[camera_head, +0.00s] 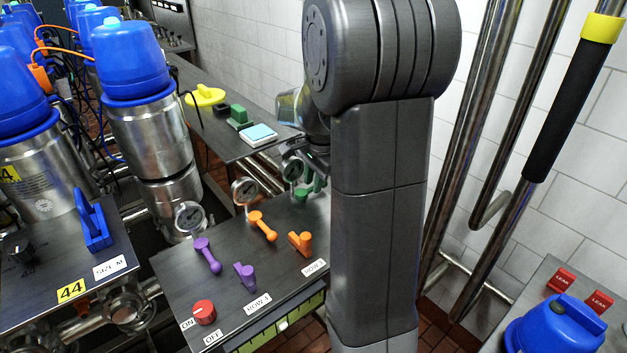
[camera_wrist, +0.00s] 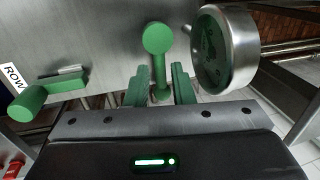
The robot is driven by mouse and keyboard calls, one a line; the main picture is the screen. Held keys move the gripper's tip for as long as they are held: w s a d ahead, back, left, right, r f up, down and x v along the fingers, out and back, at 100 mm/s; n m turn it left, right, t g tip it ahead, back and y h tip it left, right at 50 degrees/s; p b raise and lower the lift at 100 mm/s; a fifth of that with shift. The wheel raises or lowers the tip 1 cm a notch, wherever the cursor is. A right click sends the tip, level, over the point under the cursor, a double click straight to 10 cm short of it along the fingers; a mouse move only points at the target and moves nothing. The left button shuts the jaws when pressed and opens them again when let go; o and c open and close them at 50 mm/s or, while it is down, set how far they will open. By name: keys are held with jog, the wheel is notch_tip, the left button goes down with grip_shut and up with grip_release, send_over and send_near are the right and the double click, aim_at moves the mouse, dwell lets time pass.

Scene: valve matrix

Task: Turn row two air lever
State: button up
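In the wrist view, a green lever with a round knob (camera_wrist: 158,40) has its stem between the two green fingers of my gripper (camera_wrist: 160,84). The fingers stand apart, with a gap on each side of the stem. A second green lever (camera_wrist: 50,92) is at the left, beside a cut-off ROW label (camera_wrist: 14,78). In the head view, an orange lever with a round knob (camera_head: 262,226) and a shorter orange lever (camera_head: 300,243) stand by a small label (camera_head: 314,268); its number is hard to read. My arm hides part of the green row.
Purple levers (camera_head: 207,255) stand by the ROW 1 label (camera_head: 257,303), with a red knob (camera_head: 204,311) in front. A round gauge (camera_wrist: 224,48) is close to the right of my gripper. Steel pipes (camera_head: 480,150) run right of my arm.

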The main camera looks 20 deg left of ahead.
jog(key=shift+f, duration=0.4)
jog(key=shift+c, duration=0.4)
grip_shut()
